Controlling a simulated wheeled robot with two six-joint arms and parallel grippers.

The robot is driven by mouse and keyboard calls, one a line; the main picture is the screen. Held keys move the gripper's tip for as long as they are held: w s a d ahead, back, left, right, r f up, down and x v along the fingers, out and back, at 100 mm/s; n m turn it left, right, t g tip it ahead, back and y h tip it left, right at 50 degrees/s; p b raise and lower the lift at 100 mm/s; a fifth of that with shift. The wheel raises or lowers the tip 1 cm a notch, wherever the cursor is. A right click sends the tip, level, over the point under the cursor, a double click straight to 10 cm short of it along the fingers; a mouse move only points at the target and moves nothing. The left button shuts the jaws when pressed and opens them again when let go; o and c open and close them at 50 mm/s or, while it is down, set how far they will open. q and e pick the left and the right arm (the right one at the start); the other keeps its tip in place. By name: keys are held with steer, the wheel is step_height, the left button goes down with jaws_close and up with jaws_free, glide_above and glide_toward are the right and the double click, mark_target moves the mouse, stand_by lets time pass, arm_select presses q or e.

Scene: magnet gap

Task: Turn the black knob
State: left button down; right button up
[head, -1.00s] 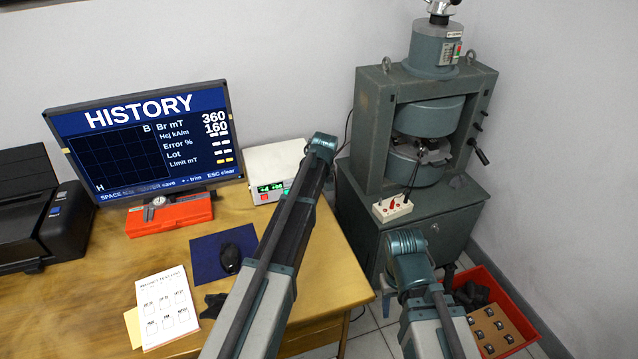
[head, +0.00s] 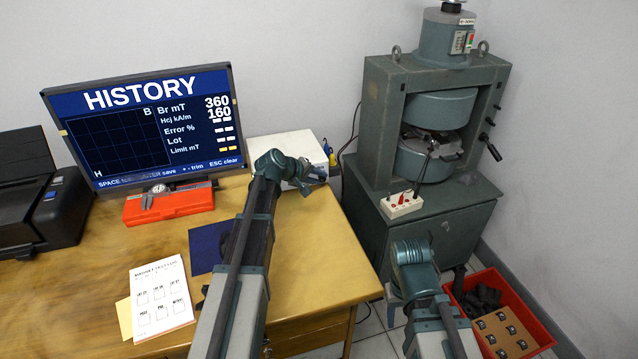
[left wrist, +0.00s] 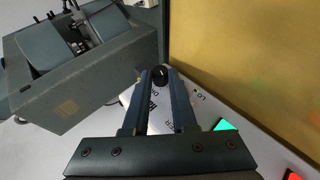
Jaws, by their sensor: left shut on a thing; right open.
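The black knob (left wrist: 160,76) shows in the left wrist view between the fingertips of my left gripper (left wrist: 158,80), which is shut on it. The knob sits on the panel of a white box, with printed labels beside it. In the head view my left gripper (head: 318,173) is at the right front of the white box (head: 290,145), and the knob is hidden there. My right gripper (head: 392,298) hangs low beside its wrist, in front of the grey cabinet, mostly hidden by my arm. It is open and away from the knob.
A monitor (head: 150,125), an orange case (head: 168,205) and a paper sheet (head: 160,295) are on the wooden table (head: 310,260). A green-grey press (head: 380,120) stands to the right. A red crate (head: 535,325) is on the floor. The table's front right is clear.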

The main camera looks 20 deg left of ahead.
arm_select(q)
steer(key=shift+s+f+b, duration=0.15)
steer(key=shift+b, duration=0.2)
steer(key=shift+h, duration=0.3)
steer(key=c, duration=0.7)
jaws_free()
